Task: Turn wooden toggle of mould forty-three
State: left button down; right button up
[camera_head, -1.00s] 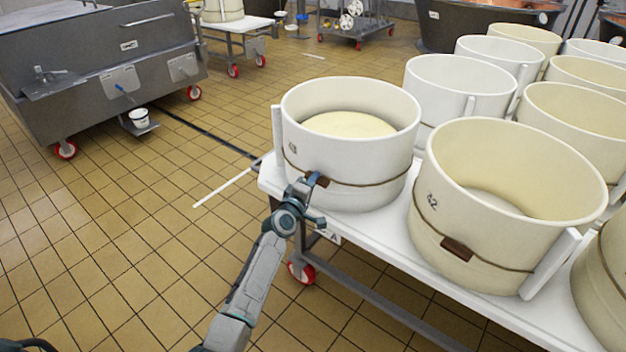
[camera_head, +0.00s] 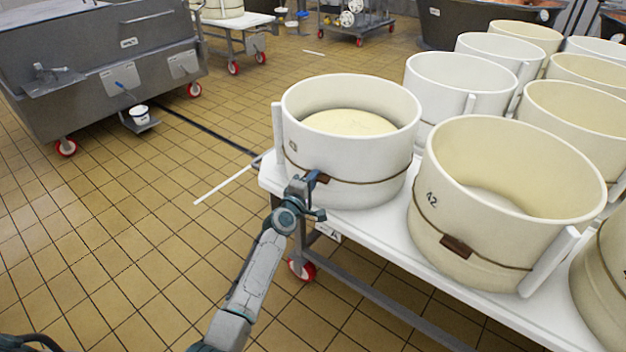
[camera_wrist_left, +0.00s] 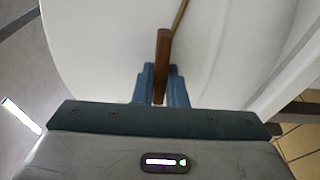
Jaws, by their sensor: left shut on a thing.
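The white mould (camera_head: 350,150), whose mark I read as 43, stands at the near left end of the white table with a pale cheese mass (camera_head: 350,122) inside. A cord circles it and carries a brown wooden toggle (camera_head: 322,178) on the near side. My left gripper (camera_head: 312,183) is at the toggle. In the left wrist view the toggle (camera_wrist_left: 162,55) stands upright in the picture, its lower end between the blue fingers (camera_wrist_left: 161,85), which are shut on it. The cord runs up from beside it. My right gripper is in neither view.
Mould 42 (camera_head: 500,215), with its own toggle (camera_head: 456,247), stands just right of mould 43. Several more moulds fill the table (camera_head: 400,235) behind.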

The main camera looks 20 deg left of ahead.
pick_arm(q)
jog(key=c, duration=1.5)
grip_release()
jog(key=shift+f, duration=0.1)
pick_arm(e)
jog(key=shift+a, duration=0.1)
pick_arm(q)
jog(key=shift+o, duration=0.2)
